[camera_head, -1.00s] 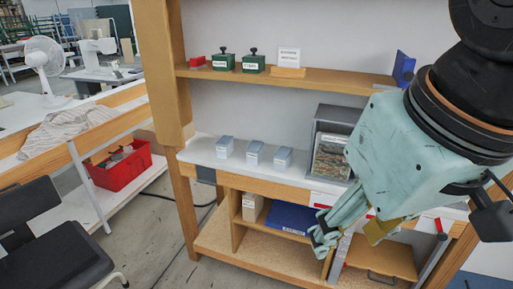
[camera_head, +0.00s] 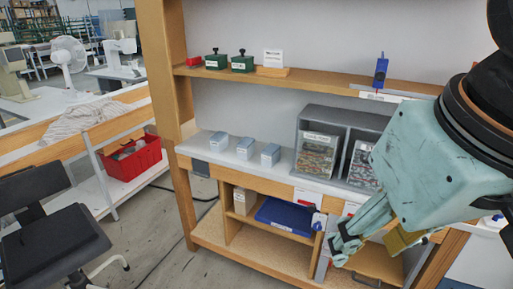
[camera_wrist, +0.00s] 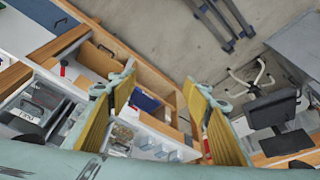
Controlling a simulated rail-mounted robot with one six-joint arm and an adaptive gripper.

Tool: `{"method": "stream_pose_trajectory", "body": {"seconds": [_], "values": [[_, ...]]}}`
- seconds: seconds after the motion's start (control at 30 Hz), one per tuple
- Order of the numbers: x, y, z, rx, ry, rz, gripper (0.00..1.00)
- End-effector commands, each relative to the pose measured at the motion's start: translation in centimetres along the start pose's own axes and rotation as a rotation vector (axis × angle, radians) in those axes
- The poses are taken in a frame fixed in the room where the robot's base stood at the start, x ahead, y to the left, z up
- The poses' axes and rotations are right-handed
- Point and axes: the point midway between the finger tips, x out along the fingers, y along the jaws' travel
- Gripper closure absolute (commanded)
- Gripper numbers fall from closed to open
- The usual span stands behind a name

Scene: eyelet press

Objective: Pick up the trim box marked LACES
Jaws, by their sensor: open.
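Three small grey-blue boxes stand in a row on the white counter: a left box (camera_head: 218,141), a middle box (camera_head: 246,148) and a right box (camera_head: 270,155). Two green boxes with black knobs and white labels, a left one (camera_head: 215,60) and a right one (camera_head: 243,62), stand on the upper shelf. The labels are too small to read, so I cannot tell which box is marked LACES. My gripper (camera_head: 368,248) is open and empty, in front of the counter and to the right of the grey-blue boxes. Its spread fingers also show in the wrist view (camera_wrist: 160,80).
A grey two-bay rack (camera_head: 345,117) with patterned packs stands on the counter's right. A white sign (camera_head: 273,58) and a blue upright tool (camera_head: 380,71) are on the upper shelf. A blue bin (camera_head: 286,217) sits below. A dark chair (camera_head: 55,230) stands at left.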

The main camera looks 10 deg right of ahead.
Motion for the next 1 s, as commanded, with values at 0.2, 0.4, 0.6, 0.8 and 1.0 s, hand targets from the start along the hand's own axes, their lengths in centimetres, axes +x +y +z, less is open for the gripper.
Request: {"method": "stream_pose_trajectory", "body": {"seconds": [0.2,0.4,0.6,0.8,1.0], "values": [[-0.3,0.3,-1.8,0.017,-0.005,0.009,0.55],[-0.6,0.6,-3.7,0.036,-0.008,0.022,0.55],[-0.8,1.1,-6.8,0.067,-0.014,0.039,0.55],[-0.8,1.6,-10.5,0.103,-0.018,0.06,0.55],[-0.6,2.0,-14.1,0.139,-0.023,0.08,0.55]]}}
